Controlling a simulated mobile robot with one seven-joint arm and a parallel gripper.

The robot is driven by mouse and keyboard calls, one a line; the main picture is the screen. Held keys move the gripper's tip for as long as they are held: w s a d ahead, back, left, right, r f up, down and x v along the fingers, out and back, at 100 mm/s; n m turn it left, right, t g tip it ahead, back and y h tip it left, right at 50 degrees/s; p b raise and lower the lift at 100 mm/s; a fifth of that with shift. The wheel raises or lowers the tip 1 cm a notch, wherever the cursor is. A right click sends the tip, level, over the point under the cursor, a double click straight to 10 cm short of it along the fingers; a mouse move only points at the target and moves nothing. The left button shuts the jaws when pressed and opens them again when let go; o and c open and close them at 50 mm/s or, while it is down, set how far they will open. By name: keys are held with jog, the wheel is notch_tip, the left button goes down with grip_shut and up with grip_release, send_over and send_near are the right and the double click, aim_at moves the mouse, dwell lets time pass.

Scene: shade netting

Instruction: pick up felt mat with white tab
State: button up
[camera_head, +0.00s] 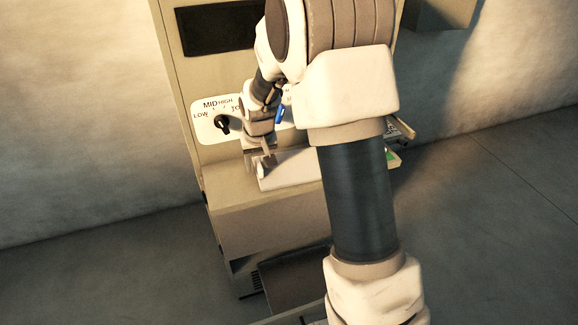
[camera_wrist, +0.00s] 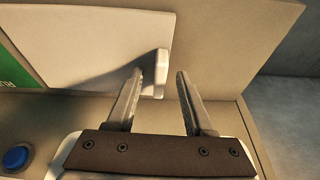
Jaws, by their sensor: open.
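A pale, flat, mat-like piece (camera_wrist: 90,42) lies on the machine's ledge, with a small raised white tab (camera_wrist: 161,72) at its right end in the wrist view. I take this to be the felt mat. In the head view the pale piece (camera_head: 290,170) shows on the ledge, partly hidden behind my arm. My gripper (camera_wrist: 159,74) is open and empty. Its two fingertips lie on either side of the tab in the wrist view; I cannot tell how far they are from it. In the head view my gripper (camera_head: 262,159) is at the piece's left end.
The beige machine (camera_head: 245,225) has a black dial (camera_head: 222,124) and a dark panel (camera_head: 215,28) above the ledge. A green label (camera_wrist: 17,65) and a blue button (camera_wrist: 16,157) show at left in the wrist view. Open floor (camera_head: 500,210) lies to the right.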

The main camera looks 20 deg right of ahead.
grip_shut()
dwell(0.7)
